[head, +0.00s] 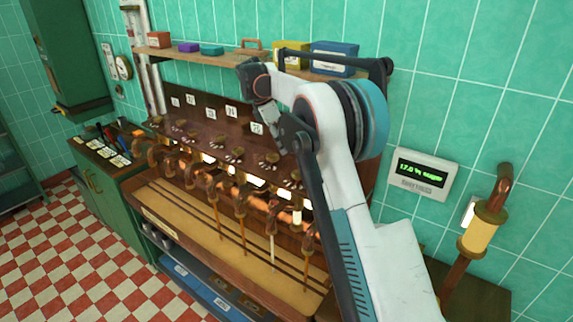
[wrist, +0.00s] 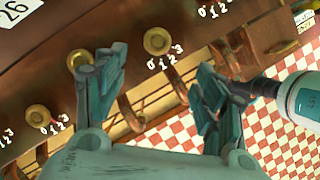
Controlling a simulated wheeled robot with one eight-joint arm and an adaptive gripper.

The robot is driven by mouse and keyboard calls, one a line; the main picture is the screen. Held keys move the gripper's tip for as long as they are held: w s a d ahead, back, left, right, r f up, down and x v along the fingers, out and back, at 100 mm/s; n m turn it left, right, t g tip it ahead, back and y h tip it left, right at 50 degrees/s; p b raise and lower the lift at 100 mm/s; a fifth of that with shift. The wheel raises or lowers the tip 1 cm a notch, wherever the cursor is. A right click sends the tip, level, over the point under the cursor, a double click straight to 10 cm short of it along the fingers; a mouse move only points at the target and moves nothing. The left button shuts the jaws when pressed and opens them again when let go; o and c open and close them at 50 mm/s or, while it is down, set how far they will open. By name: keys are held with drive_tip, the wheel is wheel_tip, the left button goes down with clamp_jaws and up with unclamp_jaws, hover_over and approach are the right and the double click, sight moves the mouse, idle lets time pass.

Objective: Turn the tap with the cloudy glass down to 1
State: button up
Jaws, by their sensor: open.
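A row of copper taps runs along the dark bench; one tap handle (head: 270,160) shows in the head view. Small glasses glow orange and white below the handles. One glass (head: 297,214) looks paler, but I cannot tell for sure which is cloudy. In the wrist view, a round brass tap knob (wrist: 158,40) stands above a white 1, 2, 3 scale. My gripper (wrist: 160,65) is open and empty, its teal fingers spread below and either side of this knob. The left finger partly overlaps another knob (wrist: 79,59). The knobs' exact settings are unclear.
A shelf (head: 190,53) with coloured boxes hangs above the bench. A wall display (head: 424,174) and a copper pipe with a yellow cylinder (head: 482,230) are at right. A green cabinet (head: 105,195) stands left. The checkered floor (head: 75,260) is clear.

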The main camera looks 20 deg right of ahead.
sight(298, 173)
drive_tip(key=x, duration=0.7)
drive_tip(key=b+x, duration=0.1)
drive_tip(key=x, duration=0.6)
drive_tip(key=shift+w, duration=0.2)
drive_tip(key=c, duration=1.1)
